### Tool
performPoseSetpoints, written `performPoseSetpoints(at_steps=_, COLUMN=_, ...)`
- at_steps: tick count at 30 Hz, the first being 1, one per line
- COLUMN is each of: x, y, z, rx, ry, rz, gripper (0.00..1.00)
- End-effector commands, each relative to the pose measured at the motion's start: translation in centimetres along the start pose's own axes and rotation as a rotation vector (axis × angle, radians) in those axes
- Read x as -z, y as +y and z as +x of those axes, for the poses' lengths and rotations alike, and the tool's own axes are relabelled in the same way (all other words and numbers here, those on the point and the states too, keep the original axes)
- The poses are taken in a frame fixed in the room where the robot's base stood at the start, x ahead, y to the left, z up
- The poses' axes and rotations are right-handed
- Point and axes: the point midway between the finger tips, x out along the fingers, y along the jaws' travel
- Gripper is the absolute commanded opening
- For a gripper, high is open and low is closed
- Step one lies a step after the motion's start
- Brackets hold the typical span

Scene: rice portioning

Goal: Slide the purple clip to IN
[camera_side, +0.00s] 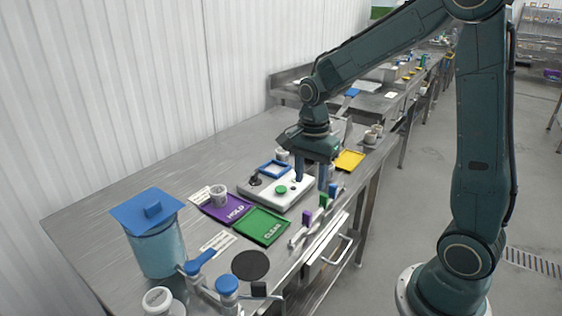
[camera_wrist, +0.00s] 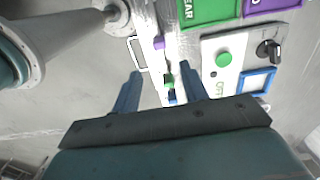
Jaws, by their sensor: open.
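The purple clip (camera_side: 307,217) sits on a pale rail (camera_side: 296,238) along the table's front edge. It is the nearest clip to the side camera, with a green clip (camera_side: 322,201) and a blue clip (camera_side: 333,189) behind it. In the wrist view the purple clip (camera_wrist: 158,42) shows ahead of my fingertips. My gripper (camera_side: 311,178) is open and empty, above the front edge near the blue and green clips. In the wrist view its fingers (camera_wrist: 159,67) stand apart, with the green clip (camera_wrist: 168,80) appearing between them. No IN marking is readable.
A white device (camera_side: 268,196) with a green button, black knob and blue frame stands beside the rail. A handle (camera_side: 342,249) sticks out below the edge. A blue-lidded container (camera_side: 158,247) stands at front left.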

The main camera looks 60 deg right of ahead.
Motion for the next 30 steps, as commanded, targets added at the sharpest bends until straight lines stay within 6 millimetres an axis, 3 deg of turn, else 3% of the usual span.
performPoseSetpoints(at_steps=6, x=0.0, y=-0.1, z=-2.1, rx=0.003, ry=0.001, rz=0.000, gripper=0.44)
performPoseSetpoints(at_steps=23, x=-0.1, y=0.1, z=-2.7, rx=0.005, ry=0.001, rz=-0.013, gripper=0.44)
performPoseSetpoints(at_steps=30, x=-0.9, y=1.3, z=-4.3, rx=0.049, ry=0.013, rz=-0.148, gripper=0.44)
